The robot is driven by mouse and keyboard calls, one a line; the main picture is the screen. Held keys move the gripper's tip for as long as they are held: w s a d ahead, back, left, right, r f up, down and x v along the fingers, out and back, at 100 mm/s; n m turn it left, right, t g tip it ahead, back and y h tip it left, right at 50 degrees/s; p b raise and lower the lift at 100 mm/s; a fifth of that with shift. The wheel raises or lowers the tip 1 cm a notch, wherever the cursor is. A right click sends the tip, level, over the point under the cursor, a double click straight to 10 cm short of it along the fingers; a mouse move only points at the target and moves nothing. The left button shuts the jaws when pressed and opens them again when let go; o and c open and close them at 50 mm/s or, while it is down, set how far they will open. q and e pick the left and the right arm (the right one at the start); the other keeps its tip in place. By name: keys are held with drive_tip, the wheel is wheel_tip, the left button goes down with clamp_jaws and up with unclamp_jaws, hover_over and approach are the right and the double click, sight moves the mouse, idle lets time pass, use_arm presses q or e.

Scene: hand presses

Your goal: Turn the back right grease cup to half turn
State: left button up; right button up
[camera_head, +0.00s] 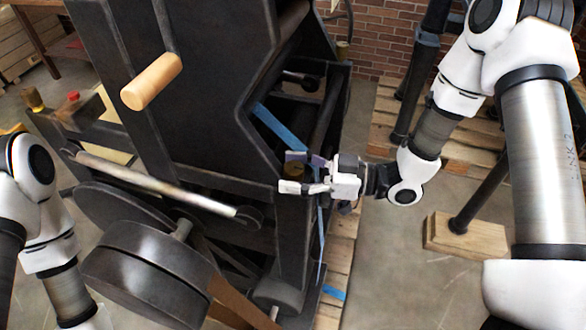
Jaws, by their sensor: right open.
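A small brass grease cup (293,169) sits on the right side of the dark press frame, near the middle of the view. My right gripper (293,173) reaches in from the right with its fingers open. One finger shows above the cup and one below it, so the cup appears between them; I cannot tell whether they touch it. The gripper hides part of the cup, and its turn position cannot be read. My left arm (45,225) shows at the left edge; its gripper is out of view.
The black press (190,100) fills the middle, with a wooden crank handle (151,81) and a long metal bar (155,182) in front. Another brass cup (32,98) and a red-topped part (73,98) are at left. Pallets (465,150) lie at right; open floor shows between.

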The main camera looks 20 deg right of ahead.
drive_tip(key=c, duration=1.2)
drive_tip(key=shift+o, duration=0.2)
drive_tip(key=m+t+b, duration=0.1)
drive_tip(key=m+t+h+b, duration=0.1)
drive_tip(key=shift+f+t+h, duration=0.25)
drive_tip(key=shift+t+h, duration=0.05)
drive_tip(key=shift+t, duration=0.1)
drive_tip(key=shift+r+m+t+h+b, duration=0.15)
drive_tip(key=shift+m+t+h+b, duration=0.35)
drive_tip(key=shift+t+h+b, duration=0.15)
drive_tip(key=shift+r, duration=0.1)
drive_tip(key=o, duration=1.2)
drive_tip(key=shift+c, duration=0.2)
